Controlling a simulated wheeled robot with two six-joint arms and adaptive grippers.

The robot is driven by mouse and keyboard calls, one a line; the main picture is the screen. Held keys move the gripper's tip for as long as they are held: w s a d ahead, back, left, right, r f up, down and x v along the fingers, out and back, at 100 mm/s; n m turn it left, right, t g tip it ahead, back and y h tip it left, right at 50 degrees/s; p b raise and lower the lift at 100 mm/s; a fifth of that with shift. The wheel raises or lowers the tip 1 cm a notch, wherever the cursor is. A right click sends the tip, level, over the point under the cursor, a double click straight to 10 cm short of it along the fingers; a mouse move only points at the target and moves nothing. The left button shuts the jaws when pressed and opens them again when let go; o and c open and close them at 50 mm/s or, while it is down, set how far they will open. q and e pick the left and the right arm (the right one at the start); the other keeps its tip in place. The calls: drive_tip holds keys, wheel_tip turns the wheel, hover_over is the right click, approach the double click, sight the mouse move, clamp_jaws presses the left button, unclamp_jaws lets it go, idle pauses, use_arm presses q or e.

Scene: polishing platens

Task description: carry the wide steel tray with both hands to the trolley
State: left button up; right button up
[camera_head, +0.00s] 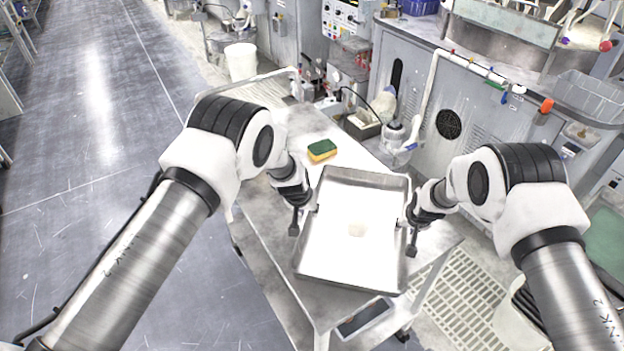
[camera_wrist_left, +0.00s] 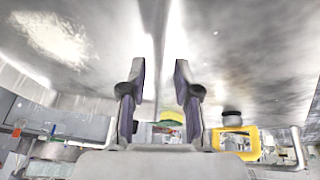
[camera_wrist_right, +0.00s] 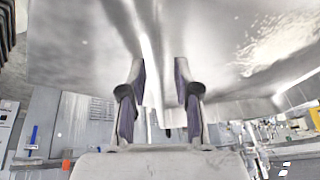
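The wide steel tray (camera_head: 325,270) is a shallow rectangular pan with raised walls, on or just above the near part of a grey metal-topped table (camera_head: 303,126). I cannot tell whether its underside touches the top. A small pale round mark or object shows on its floor. My left gripper (camera_head: 303,218) is at the tray's left wall, and my right gripper (camera_head: 411,222) is at its right wall. In the left wrist view the fingers (camera_wrist_left: 158,88) stand apart with the tray wall between them. The right wrist view shows the right fingers (camera_wrist_right: 159,88) likewise apart around the wall.
A yellow and green sponge (camera_head: 321,150) lies on the table behind the tray. Grey machine cabinets (camera_head: 465,125) stand behind and to the right. A white bucket (camera_head: 241,62) stands at the back. A pale slatted grate (camera_head: 462,300) lies on the floor at right. The left floor is open.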

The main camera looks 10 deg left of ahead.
drive_tip(key=shift+s+r, duration=0.1)
drive_tip(key=shift+r, duration=0.2)
use_arm(q)
drive_tip(key=v, duration=1.1)
use_arm(e)
drive_tip(key=v, duration=1.1)
drive_tip(key=shift+s+r, duration=0.2)
drive_tip(key=shift+r, duration=0.1)
use_arm(q)
drive_tip(key=shift+s, duration=0.1)
use_arm(e)
drive_tip(key=shift+f, duration=0.1)
